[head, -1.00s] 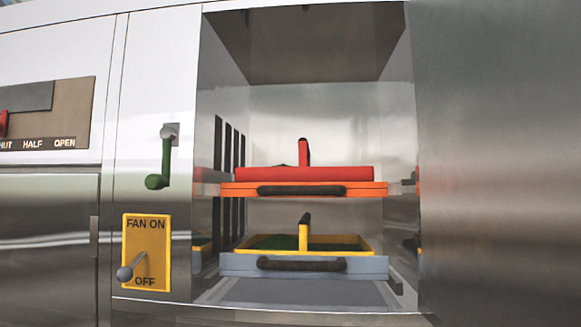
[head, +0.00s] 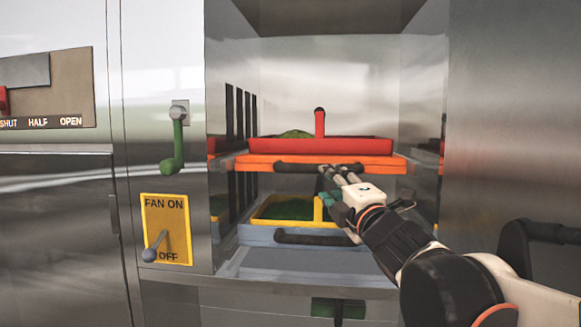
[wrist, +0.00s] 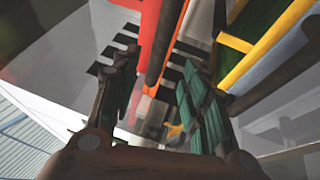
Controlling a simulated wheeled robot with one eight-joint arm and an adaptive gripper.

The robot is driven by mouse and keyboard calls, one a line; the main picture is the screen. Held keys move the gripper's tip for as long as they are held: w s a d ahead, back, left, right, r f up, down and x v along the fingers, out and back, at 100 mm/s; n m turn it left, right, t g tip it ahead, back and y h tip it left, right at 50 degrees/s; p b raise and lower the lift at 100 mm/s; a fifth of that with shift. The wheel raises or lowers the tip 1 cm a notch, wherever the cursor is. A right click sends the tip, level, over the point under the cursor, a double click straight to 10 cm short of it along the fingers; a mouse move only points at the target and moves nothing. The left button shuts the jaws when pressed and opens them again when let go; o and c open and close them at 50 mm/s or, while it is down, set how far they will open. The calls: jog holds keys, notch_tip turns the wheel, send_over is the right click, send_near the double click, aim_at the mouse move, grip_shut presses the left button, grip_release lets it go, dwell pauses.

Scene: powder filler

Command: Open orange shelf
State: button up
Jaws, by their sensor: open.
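The orange shelf (head: 392,164) sits in the open cabinet bay, with a dark bar handle (head: 290,169) along its front edge. My gripper (head: 332,172) is open, its fingertips at the right part of this handle in the head view. In the wrist view the dark handle (wrist: 164,42) runs between the two spread fingers of my gripper (wrist: 165,75), beside the orange shelf edge (wrist: 146,28). I cannot tell whether the fingers touch the handle. A red tray (head: 350,146) holding green material rests on the orange shelf.
Below is a grey shelf (head: 258,234) with its own dark handle (head: 310,239) and a yellow tray (head: 262,212), partly hidden by my arm. Left are a green lever (head: 178,145) and a yellow fan switch plate (head: 180,215). Steel walls flank the bay.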

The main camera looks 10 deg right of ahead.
aim_at(317, 169)
jog(key=p+x, duration=0.1)
jog(key=x, duration=0.9)
jog(key=shift+w+p, duration=0.25)
jog(key=shift+p, duration=0.1)
grip_shut()
